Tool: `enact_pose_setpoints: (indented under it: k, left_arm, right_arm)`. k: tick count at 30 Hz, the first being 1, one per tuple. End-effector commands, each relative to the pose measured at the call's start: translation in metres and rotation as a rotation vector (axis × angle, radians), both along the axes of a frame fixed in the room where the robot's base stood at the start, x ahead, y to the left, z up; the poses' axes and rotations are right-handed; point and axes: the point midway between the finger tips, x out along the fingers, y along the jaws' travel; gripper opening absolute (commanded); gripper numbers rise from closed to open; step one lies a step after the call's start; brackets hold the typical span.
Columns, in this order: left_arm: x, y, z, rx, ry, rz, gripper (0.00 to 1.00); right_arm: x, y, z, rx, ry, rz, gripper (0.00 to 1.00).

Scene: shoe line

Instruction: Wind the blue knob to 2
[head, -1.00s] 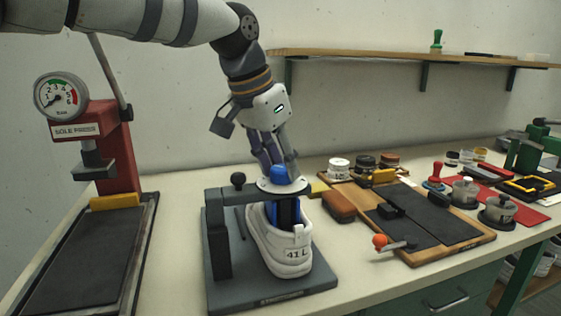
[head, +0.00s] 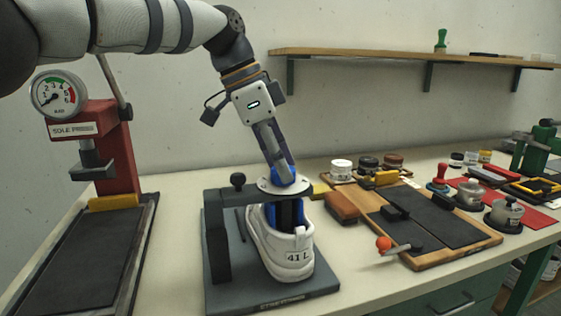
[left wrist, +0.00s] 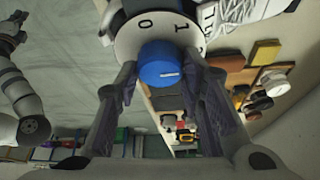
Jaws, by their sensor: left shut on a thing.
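The blue knob (head: 291,174) sits on a white dial plate (head: 264,186) on top of the shoe stretcher (head: 217,240). In the left wrist view the knob (left wrist: 168,70) has a short pale mark on its top. A white sneaker labelled 41 L (head: 292,262) sits under the dial, around the blue form. My left gripper (head: 280,170) comes down from above, its fingers shut on the knob's two sides.
The red sole press (head: 118,150) with its gauge stands to the left. To the right are a brown block (head: 342,206), a wooden board with dark mats (head: 465,258), an orange-balled handle (head: 384,243) and several pots. A shelf (head: 400,58) runs along the wall.

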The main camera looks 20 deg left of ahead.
Motion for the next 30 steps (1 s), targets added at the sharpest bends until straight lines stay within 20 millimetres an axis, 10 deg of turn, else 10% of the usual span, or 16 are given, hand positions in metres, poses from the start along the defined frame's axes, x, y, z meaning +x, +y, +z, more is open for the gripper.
enact_pose_setpoints:
  k: [14, 15, 18, 30]
  left_arm:
    - [0.000, 0.000, 0.000, 0.001, 0.001, -0.014, 0.08]
    - [0.000, 0.000, 0.000, 0.001, 0.001, -0.014, 0.38]
    - [0.000, 0.000, 0.000, 0.001, 0.001, -0.014, 0.56]
    - [-0.002, 0.006, 0.017, 0.000, -0.005, -0.012, 0.56]
  right_arm:
    - [0.000, 0.000, 0.000, 0.000, 0.002, 0.000, 0.00]
    - [0.000, 0.000, 0.000, 0.000, 0.002, 0.000, 0.00]
    - [0.000, 0.000, 0.000, 0.000, 0.002, 0.000, 0.00]
    - [0.000, 0.000, 0.000, 0.000, 0.002, 0.000, 0.00]
